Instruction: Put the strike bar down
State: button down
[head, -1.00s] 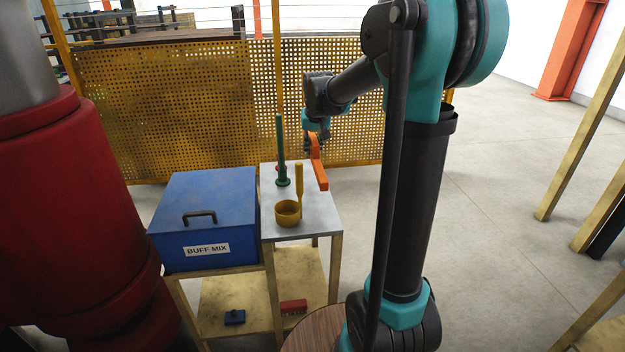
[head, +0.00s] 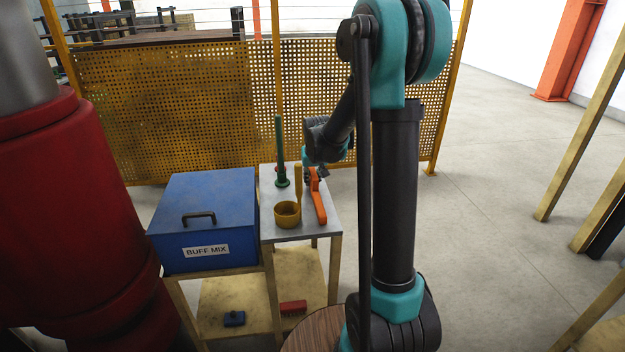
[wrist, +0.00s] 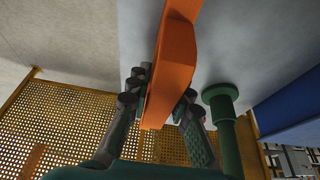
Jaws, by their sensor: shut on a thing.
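The strike bar is the orange bar (head: 319,204) at the right side of the small grey-topped table (head: 301,231). In the wrist view the orange bar (wrist: 177,62) runs between the fingers of my gripper (wrist: 157,103), which is shut on it. In the head view my gripper (head: 312,178) is at the bar's far end, low over the tabletop. The bar lies close along the tabletop; I cannot tell whether it touches it all along.
A green upright tool (head: 280,160) on a round foot stands left of the bar, also near my gripper in the wrist view (wrist: 224,125). A yellow scoop (head: 287,214) stands nearer. A blue BUFF MIX box (head: 208,205) adjoins the table. A yellow perforated fence (head: 180,110) is behind.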

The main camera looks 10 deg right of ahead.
jog(key=c, duration=1.4)
grip_release()
jog(key=shift+f, duration=0.1)
jog(key=shift+o, duration=0.2)
jog(key=v, duration=1.1)
jog(key=shift+s+r, duration=0.15)
jog(key=shift+r, duration=0.25)
jog(key=shift+s, duration=0.2)
jog(key=s+d+f, duration=0.1)
jog(key=s+f, duration=0.3)
jog(key=s, duration=0.5)
jog(key=s+d+f, duration=0.1)
jog(key=s+f, duration=0.4)
jog(key=s, duration=0.4)
jog(key=s+d+f, duration=0.2)
jog(key=s+f, duration=0.3)
jog(key=s, duration=0.3)
jog(key=shift+s, duration=0.4)
jog(key=shift+o, duration=0.2)
